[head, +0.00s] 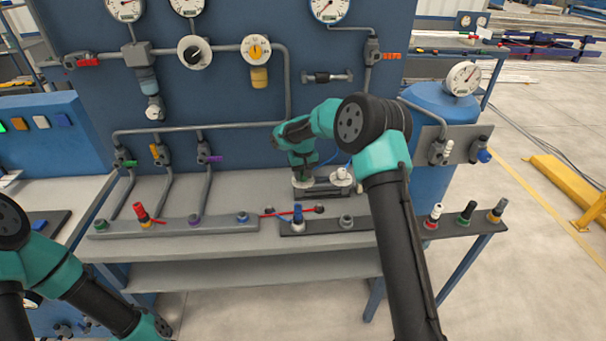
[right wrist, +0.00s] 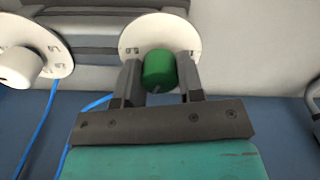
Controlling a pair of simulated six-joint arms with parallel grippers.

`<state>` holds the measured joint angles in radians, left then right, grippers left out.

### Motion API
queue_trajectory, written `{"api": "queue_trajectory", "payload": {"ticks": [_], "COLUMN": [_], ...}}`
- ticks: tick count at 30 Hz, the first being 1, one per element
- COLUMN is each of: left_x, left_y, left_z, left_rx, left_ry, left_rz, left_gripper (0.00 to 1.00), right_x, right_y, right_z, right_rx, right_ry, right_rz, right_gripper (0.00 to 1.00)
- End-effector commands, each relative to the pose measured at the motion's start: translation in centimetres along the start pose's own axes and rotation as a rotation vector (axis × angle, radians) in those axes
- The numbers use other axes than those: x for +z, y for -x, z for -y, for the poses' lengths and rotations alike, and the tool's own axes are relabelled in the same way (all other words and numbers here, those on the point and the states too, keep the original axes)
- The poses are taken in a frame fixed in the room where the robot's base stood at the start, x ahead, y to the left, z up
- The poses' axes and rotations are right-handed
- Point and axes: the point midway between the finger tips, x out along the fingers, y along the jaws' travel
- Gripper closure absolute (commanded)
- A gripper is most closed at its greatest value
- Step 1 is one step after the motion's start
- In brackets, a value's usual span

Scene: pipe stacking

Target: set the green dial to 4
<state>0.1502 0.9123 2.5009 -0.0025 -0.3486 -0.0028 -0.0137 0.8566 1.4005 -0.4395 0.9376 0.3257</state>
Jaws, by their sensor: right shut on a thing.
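The green dial (right wrist: 158,70) sits on a round white scale plate (right wrist: 184,36) in the right wrist view. A short pointer mark shows on the knob's lower edge, toward my gripper; the scale figures are too small to read. My right gripper (right wrist: 160,84) has one finger on each side of the green knob and is shut on it. In the head view my right gripper (head: 303,170) reaches down to the plate at the back of the bench and hides the green knob. My left arm shows at the lower left; its gripper is out of view.
A white dial (head: 342,175) stands right beside the green one, and shows at the left in the right wrist view (right wrist: 18,68). Valves and connectors line the bench front, including a red one (head: 142,213). Gauges and pipes cover the blue panel (head: 225,85) behind.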

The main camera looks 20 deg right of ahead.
Motion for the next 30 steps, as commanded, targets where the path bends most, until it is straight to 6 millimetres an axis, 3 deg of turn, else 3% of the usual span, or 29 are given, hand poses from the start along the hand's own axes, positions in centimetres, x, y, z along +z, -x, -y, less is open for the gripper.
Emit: {"api": "queue_trajectory", "payload": {"ticks": [15, 30], "left_x": [0.00, 0.00], "left_y": [0.00, 0.00], "left_z": [0.00, 0.00], "left_rx": [0.000, 0.000], "left_ry": [0.000, 0.000], "left_rz": [0.000, 0.000], "left_gripper": [0.57, 0.57], "right_x": [0.03, 0.03], "right_y": [0.00, 0.00], "right_z": [0.00, 0.01], "right_rx": [0.000, 0.000], "right_ry": [-0.411, -0.503], "right_rz": [0.001, 0.001], "right_gripper": [0.89, 0.89]}}
